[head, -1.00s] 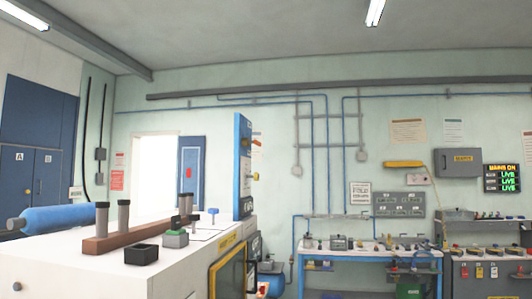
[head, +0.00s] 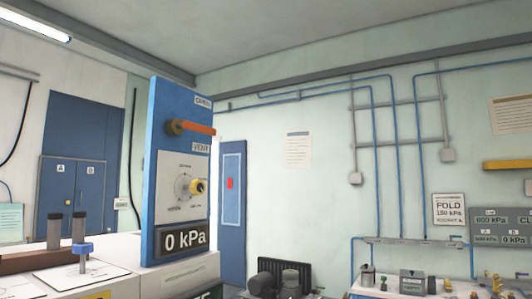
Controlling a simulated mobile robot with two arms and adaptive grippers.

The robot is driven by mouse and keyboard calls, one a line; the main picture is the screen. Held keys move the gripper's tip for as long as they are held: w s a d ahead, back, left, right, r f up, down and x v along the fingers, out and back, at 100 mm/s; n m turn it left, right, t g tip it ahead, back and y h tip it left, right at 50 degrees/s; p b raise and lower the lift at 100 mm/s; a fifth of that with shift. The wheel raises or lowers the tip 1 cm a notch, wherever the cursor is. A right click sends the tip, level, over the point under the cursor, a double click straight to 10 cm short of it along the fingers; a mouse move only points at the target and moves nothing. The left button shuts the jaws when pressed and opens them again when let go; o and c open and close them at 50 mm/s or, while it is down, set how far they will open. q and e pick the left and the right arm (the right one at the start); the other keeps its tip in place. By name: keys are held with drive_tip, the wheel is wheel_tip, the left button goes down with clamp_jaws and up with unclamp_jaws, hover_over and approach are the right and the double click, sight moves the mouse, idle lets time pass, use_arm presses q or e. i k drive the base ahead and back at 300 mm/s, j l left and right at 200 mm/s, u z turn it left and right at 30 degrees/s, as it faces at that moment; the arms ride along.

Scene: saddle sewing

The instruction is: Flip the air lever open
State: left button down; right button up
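The air lever (head: 194,128) has an orange handle on a dark round pivot. It sits on the upper part of an upright blue panel (head: 160,105) at left of centre in the head view. The handle points right, nearly level. An OPEN label (head: 203,101) is above it and a VENT label (head: 201,148) below it. Neither of my grippers is in view.
The panel stands on a white bench (head: 190,272) with a blue-topped post (head: 82,250) and dark cylinders at left. A blue-framed table (head: 368,290) with small parts is at lower right. A blue cabinet (head: 75,165) stands behind. The space before the lever looks clear.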

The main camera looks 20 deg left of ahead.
sight(197, 129)
drive_tip(key=i+l, duration=0.95)
